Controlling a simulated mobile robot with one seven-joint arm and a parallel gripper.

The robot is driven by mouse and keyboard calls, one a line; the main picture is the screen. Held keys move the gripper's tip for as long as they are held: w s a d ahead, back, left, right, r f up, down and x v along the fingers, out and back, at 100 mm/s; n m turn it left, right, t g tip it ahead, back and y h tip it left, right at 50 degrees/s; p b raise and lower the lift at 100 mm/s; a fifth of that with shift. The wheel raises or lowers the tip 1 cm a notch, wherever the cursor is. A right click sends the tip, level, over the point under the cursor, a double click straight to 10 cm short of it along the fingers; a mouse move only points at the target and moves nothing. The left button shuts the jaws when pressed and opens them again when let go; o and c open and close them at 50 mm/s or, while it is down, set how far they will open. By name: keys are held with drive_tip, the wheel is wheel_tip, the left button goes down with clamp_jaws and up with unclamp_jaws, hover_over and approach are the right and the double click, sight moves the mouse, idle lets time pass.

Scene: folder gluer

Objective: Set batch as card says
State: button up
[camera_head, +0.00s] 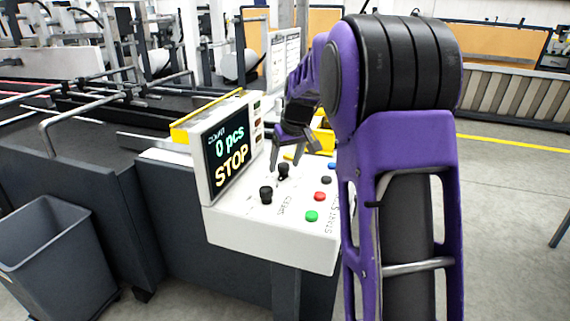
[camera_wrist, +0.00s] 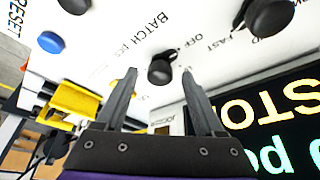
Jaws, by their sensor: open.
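The white control panel (camera_head: 265,225) has a screen (camera_head: 231,155) reading "0 pcs" and "STOP". My gripper (camera_head: 288,158) is low over the panel, fingers pointing down. In the wrist view, my gripper (camera_wrist: 161,76) is open, with a black knob (camera_wrist: 161,71) showing between its fingertips; contact cannot be told. The word "BATCH" is printed beside this knob, with "OFF" near it. A second black knob (camera_wrist: 268,15) has "FAST" beside it; in the head view the front knob (camera_head: 266,194) stands near "SPEED". A paper card (camera_head: 283,58) hangs behind the panel, its text too small to read.
Green (camera_head: 312,216), red (camera_head: 321,196), black (camera_head: 326,180) and blue (camera_head: 332,166) buttons line the panel's right side. "RESET" is printed near the blue button in the wrist view (camera_wrist: 50,42). A grey bin (camera_head: 50,250) stands at left. Yellow parts (camera_wrist: 75,100) are beside the panel.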

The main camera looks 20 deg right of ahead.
drive_tip(key=shift+w+f, duration=0.1)
drive_tip(key=shift+f, duration=0.05)
clamp_jaws()
idle(0.4)
drive_tip(key=shift+m, duration=0.3)
drive_tip(key=shift+a+m+h+p, duration=0.2)
drive_tip(key=shift+m+h+p, duration=0.3)
drive_tip(key=shift+m+p, duration=0.4)
drive_tip(key=m+h+p, duration=0.1)
drive_tip(key=m, duration=0.2)
drive_tip(key=shift+a+m+p, duration=0.15)
drive_tip(key=shift+m+p, duration=0.15)
drive_tip(key=shift+m, duration=0.1)
drive_tip(key=m+h+p, duration=0.1)
drive_tip(key=m, duration=0.1)
drive_tip(key=m+g+h+p, duration=0.1)
drive_tip(key=m, duration=0.2)
drive_tip(key=shift+w+m, duration=0.15)
drive_tip(key=shift+m, duration=0.15)
drive_tip(key=shift+g, duration=0.3)
